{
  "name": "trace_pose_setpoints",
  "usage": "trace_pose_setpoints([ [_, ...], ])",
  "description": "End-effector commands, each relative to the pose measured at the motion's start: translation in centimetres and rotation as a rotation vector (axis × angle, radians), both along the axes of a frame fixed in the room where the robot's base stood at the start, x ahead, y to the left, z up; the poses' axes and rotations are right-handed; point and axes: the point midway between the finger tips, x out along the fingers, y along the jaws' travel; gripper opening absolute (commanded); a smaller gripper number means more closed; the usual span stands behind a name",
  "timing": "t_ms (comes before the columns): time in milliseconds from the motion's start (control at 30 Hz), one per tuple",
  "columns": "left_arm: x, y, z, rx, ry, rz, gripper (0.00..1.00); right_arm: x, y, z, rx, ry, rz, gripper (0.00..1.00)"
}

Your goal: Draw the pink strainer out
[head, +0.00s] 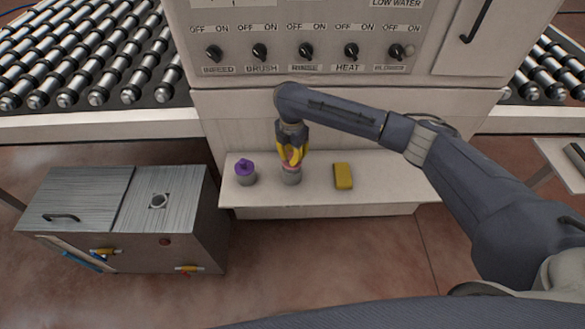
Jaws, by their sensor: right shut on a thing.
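The pink strainer (289,165) sits at the top of a grey cup-like holder (291,177) on the low shelf. Only a little of its pink part shows between the fingers. My right gripper (291,158) has yellow fingers and points down, shut on the pink strainer from above. I cannot tell whether the strainer is raised at all out of the holder. My left gripper is not in view.
A purple-topped grey holder (245,172) stands left of the gripper on the pale shelf (320,201). A yellow block (342,176) stands to the right. A metal tank (120,215) is at the left. The switch panel (310,50) rises behind.

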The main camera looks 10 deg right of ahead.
Motion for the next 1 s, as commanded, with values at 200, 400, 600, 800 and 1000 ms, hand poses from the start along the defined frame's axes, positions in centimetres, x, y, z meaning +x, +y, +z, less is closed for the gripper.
trace_pose_setpoints([
  [200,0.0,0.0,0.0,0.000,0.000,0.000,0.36,0.1,0.0,1.0,0.000,-0.003,0.000,0.00],
  [400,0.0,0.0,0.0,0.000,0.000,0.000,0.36,0.1,0.0,1.8,0.000,-0.002,0.000,0.00],
  [600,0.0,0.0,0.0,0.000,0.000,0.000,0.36,0.1,0.0,2.7,0.001,-0.002,-0.001,0.00],
  [800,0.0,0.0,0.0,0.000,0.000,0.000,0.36,0.0,0.0,3.5,0.000,-0.001,0.001,0.00],
  [1000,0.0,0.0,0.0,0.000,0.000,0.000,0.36,0.1,0.0,4.4,0.000,-0.002,0.000,0.00],
])
